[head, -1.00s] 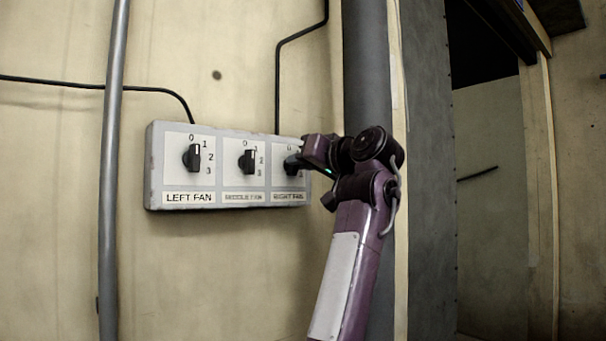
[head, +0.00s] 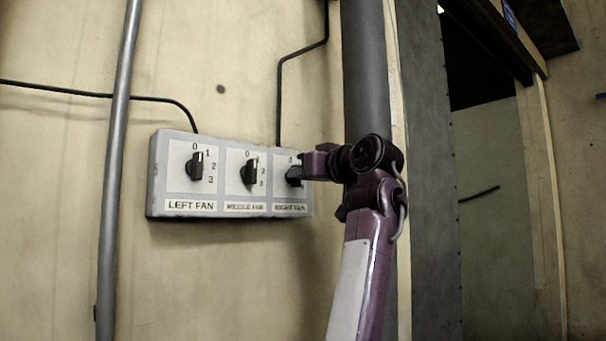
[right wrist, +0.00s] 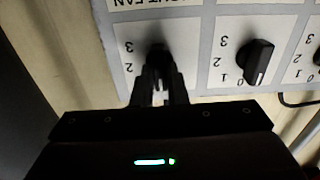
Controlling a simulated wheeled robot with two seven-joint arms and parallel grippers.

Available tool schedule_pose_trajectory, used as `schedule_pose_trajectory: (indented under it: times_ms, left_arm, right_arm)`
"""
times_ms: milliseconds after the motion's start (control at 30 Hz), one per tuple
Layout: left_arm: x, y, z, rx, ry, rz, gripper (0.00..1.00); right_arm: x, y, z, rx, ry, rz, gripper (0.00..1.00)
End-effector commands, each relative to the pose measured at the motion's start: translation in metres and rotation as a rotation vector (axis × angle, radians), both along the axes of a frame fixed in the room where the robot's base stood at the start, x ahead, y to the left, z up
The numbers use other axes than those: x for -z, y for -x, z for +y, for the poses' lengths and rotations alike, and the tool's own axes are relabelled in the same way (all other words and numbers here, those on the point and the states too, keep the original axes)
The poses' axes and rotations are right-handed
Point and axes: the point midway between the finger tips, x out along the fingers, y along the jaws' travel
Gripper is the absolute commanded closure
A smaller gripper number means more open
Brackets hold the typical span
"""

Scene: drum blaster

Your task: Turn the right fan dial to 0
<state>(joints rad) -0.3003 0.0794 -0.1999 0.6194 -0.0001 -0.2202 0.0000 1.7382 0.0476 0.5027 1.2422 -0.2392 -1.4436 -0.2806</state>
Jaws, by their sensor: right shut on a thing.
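The control panel (head: 218,212) is a grey box on the wall with three black dials. The right fan dial (head: 293,176) is at its right end, partly hidden by my right gripper (head: 302,171). In the right wrist view, which shows the panel upside down, my right gripper (right wrist: 160,88) is shut on the right fan dial (right wrist: 158,56). The dial's exact setting is hidden by the fingers. The middle fan dial (head: 249,173) and left fan dial (head: 195,166) stand free to the left. My left gripper is not in view.
A grey vertical pipe (head: 119,150) runs left of the panel. A thicker dark pipe (head: 364,70) stands right of it, behind my right arm. Black cables (head: 280,100) run along the wall above the panel. A dark opening is at the far right.

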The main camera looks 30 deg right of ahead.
Motion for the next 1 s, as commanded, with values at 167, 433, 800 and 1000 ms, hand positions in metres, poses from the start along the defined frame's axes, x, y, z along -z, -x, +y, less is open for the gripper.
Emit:
schedule_pose_trajectory:
  times_ms: [167, 433, 800, 1000]
  left_arm:
    - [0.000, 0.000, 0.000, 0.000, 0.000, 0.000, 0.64]
    - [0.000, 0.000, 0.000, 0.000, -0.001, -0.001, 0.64]
    - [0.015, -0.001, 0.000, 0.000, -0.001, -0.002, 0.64]
    - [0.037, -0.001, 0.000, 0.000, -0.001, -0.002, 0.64]
  right_arm:
    - [0.006, -0.003, 0.001, -0.005, 0.003, 0.016, 1.00]
    - [0.003, -0.002, 0.001, -0.003, 0.001, 0.009, 0.65]
    - [0.005, 0.016, -0.001, 0.000, 0.000, 0.002, 0.65]
    - [0.007, 0.051, -0.003, -0.001, 0.001, 0.003, 0.65]
